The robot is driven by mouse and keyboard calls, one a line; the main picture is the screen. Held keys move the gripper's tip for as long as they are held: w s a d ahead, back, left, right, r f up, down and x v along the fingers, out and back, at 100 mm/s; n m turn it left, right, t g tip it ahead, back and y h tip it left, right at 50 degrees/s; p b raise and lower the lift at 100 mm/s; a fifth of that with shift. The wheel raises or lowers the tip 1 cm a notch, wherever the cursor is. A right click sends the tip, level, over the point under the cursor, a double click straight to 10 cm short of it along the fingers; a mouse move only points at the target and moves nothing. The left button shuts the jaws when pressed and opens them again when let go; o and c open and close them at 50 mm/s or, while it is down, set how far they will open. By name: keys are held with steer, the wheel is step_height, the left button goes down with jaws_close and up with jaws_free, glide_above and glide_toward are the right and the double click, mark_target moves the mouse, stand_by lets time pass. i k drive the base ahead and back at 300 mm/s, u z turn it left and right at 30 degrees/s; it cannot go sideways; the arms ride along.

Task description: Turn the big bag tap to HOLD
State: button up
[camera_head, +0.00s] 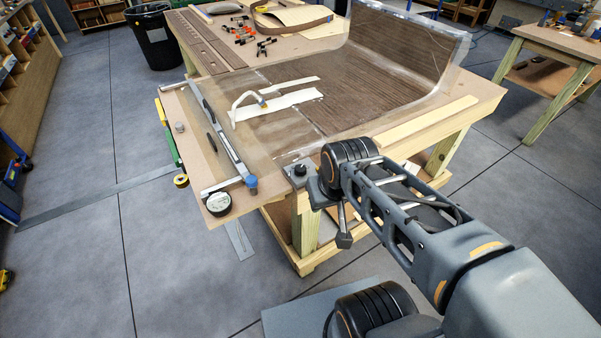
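A clear plastic bag sheet (265,78) lies over the workbench and covers a dark, curved veneered panel (395,50) that rises at the back. My gripper (343,240) appears to hang below my wrist, just right of that corner and apart from the knob. Its fingers are too small to tell.
A long metal bar (222,135) with a blue end knob (251,182) lies along the bench's left side. A round gauge (218,203) is at the near left edge. Clamps (243,30) lie at the back. A black bin (152,37) stands behind.

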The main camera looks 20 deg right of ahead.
mark_target(299, 169)
steer(key=k, duration=0.5)
steer(key=z, duration=1.1)
steer(key=i, duration=0.7)
steer(key=u, duration=2)
